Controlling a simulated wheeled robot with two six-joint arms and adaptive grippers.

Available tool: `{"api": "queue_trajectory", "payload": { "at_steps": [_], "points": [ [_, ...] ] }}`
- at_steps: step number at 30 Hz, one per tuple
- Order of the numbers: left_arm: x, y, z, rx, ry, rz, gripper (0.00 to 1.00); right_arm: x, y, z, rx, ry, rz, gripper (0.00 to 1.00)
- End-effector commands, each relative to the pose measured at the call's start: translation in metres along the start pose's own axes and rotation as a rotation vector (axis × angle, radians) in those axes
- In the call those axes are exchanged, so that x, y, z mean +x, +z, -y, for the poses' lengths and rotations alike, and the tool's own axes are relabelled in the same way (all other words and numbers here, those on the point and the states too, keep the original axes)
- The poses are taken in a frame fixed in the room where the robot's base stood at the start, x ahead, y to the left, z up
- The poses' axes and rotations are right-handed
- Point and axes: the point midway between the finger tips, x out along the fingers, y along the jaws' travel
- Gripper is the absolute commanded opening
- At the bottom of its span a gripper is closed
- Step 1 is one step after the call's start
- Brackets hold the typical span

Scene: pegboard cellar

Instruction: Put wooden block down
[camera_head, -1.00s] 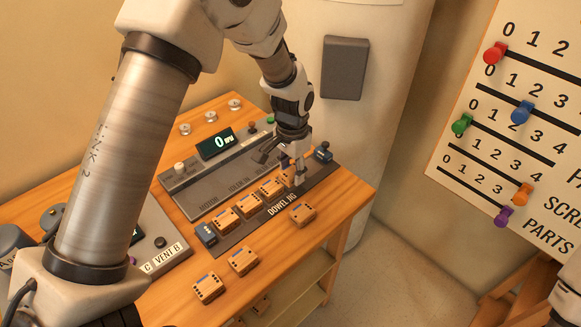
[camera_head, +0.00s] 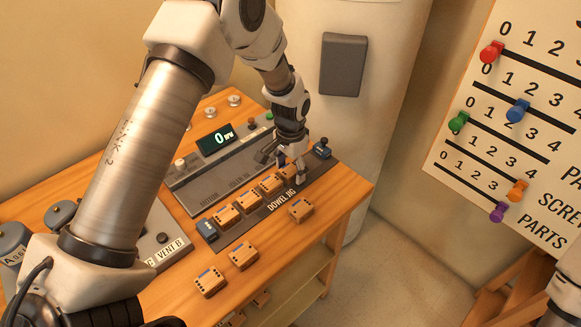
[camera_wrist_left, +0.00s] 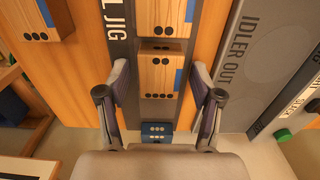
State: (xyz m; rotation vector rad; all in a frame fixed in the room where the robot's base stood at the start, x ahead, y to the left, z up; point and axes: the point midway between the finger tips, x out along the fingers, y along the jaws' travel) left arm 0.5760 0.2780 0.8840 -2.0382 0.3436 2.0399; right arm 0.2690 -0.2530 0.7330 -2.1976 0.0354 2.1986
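Several wooden blocks with black dots and a blue mark stand in a row on the dark dowel jig (camera_head: 237,241). One row block (camera_head: 248,203) shows clearly in the head view. My left gripper (camera_head: 291,168) is low over the row's far end and partly hides the last block. In the left wrist view my left gripper (camera_wrist_left: 160,92) has its fingers spread either side of the end block (camera_wrist_left: 157,76), with a gap on each side. That block rests in the row beside another block (camera_wrist_left: 162,18). My right gripper is out of view.
Loose blocks lie on the wooden table in front of the jig: one right (camera_head: 300,210), two nearer (camera_head: 242,256) (camera_head: 210,282). Blue end pieces (camera_head: 207,230) (camera_head: 322,148) bound the jig. A grey console with a display (camera_head: 215,140) stands behind it.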

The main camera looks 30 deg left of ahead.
Motion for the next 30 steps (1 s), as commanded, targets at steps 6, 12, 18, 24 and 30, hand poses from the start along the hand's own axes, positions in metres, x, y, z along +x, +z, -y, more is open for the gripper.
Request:
{"api": "queue_trajectory", "payload": {
  "at_steps": [6, 12, 18, 24, 30],
  "points": [
    [-0.004, 0.0, 0.0, 0.0, 0.0, -0.001, 0.66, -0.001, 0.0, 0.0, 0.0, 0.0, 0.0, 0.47],
    [-0.036, -0.002, 0.001, 0.0, -0.002, -0.005, 0.66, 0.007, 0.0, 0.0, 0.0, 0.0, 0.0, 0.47],
    [-0.089, -0.001, 0.0, 0.0, -0.002, -0.005, 0.66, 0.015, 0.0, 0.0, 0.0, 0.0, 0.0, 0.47],
    [-0.12, -0.001, 0.0, 0.0, 0.0, -0.001, 0.66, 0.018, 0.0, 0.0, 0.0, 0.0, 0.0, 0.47],
    [-0.124, 0.0, 0.0, 0.0, 0.0, 0.001, 0.66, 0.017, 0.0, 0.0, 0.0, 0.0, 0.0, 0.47]
  ]
}}
